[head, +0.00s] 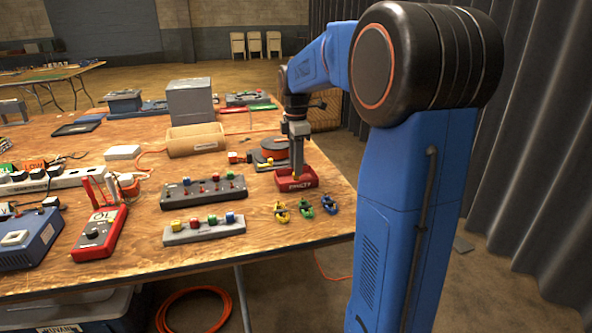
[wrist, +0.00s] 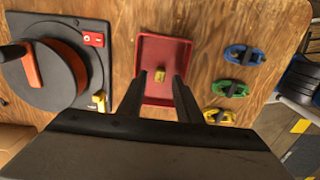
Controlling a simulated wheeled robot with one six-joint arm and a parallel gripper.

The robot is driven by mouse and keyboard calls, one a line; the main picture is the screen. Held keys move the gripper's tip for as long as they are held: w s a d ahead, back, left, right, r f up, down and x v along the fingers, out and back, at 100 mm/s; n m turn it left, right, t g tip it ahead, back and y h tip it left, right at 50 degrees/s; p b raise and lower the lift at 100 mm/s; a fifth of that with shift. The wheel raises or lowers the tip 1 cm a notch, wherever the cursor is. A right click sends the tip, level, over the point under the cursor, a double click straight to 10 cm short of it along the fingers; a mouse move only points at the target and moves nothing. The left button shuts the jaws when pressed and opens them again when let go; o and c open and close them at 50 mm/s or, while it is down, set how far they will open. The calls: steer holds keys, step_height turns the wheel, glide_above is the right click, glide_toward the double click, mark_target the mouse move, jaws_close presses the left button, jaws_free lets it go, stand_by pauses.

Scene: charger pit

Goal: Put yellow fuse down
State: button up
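A small yellow fuse (wrist: 159,75) lies in the red tray (wrist: 162,52), which also shows in the head view (head: 312,181) near the table's right edge. My gripper (wrist: 161,79) is over the tray with its fingers apart. The fuse shows in the gap between the fingertips, with space on both sides, and neither finger appears to touch it. In the head view my gripper (head: 297,172) points straight down into the tray. The fuse is hidden there behind the gripper and tray wall.
Yellow (head: 281,211), green (head: 305,207) and blue (head: 329,204) cable bundles lie in front of the tray. A cable reel (wrist: 40,68) on a dark base stands beside it. A grey block (head: 204,230) with coloured caps and a dark strip (head: 203,190) lie left.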

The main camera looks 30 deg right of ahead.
step_height(320, 180, up, 11)
steer(key=shift+f, duration=0.2)
steer(key=s+a+f+m+t, duration=0.1)
steer(key=s+a+f+m, duration=0.4)
steer(key=s, duration=0.5)
steer(key=s+a+f+m+t, duration=0.2)
steer(key=s+a+f+m, duration=0.3)
steer(key=s, duration=0.5)
steer(key=s+a+f+m+t, duration=0.1)
steer(key=s+a+f+m, duration=0.3)
steer(key=s, duration=0.6)
step_height(320, 180, down, 2)
steer(key=shift+a+f+m+t, duration=0.1)
steer(key=shift+a+m+t, duration=0.3)
steer(key=shift+a, duration=0.5)
steer(key=shift+s+a, duration=0.1)
steer(key=shift+a, duration=0.05)
